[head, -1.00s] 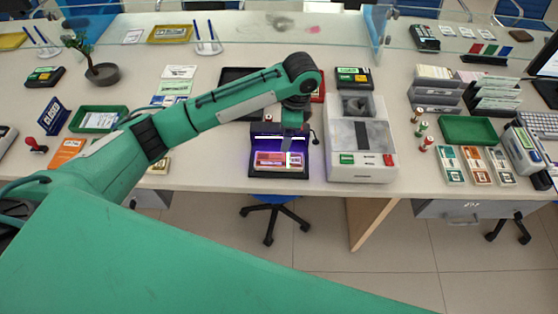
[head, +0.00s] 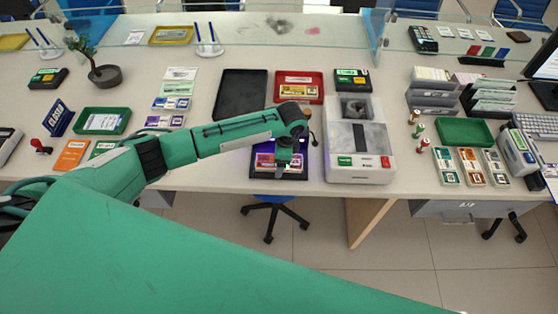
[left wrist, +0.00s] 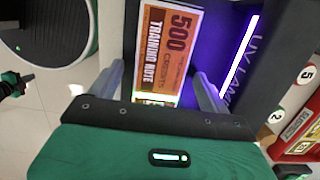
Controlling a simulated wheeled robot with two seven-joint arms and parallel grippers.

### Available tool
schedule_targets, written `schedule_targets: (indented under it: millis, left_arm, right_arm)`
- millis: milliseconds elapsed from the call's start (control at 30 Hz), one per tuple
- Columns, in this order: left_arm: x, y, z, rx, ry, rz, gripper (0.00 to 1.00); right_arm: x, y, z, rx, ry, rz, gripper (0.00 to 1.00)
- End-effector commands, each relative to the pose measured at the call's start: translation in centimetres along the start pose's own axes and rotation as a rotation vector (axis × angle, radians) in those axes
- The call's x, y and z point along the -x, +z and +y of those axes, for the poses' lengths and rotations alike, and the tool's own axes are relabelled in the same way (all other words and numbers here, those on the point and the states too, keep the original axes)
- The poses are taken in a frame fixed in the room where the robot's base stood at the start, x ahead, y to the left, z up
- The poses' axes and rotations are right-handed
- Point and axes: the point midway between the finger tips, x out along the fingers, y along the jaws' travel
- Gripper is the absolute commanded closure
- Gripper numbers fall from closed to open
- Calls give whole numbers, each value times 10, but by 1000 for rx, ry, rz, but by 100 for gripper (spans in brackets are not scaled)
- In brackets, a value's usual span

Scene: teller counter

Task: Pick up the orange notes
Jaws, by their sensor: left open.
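An orange 500-credit training note (left wrist: 168,50), the top of the orange notes, lies under the UV lamp in the left wrist view. In the head view the notes (head: 265,160) show partly in the lit bay of the black UV lamp unit (head: 257,177), with my arm hiding the rest. My left gripper (head: 285,163) is over the lamp bay. In the left wrist view its open fingers (left wrist: 160,76) stand on both sides of the note, with visible gaps; whether they reach its level is unclear. My right gripper is not in view.
A grey counting machine (head: 361,140) stands close to the right of the lamp. A black tray (head: 229,95) and a red tray (head: 311,98) with notes lie behind it. Banded bundles (head: 470,166) lie farther right, before a green tray (head: 464,131). The counter's front edge is close.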

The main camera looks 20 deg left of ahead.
Motion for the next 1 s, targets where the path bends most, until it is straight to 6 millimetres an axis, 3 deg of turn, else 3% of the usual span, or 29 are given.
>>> schedule_targets:
  millis: [200,500,833,1000]
  left_arm:
    - [-2,0,0,-1,-1,1,20]
    - [-1,0,0,0,-1,1,74]
    - [3,0,0,0,-1,2,74]
    - [21,2,-1,-1,-3,3,74]
  right_arm:
    - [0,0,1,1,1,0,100]
    - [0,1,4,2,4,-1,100]
    - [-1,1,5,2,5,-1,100]
    - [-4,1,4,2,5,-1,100]
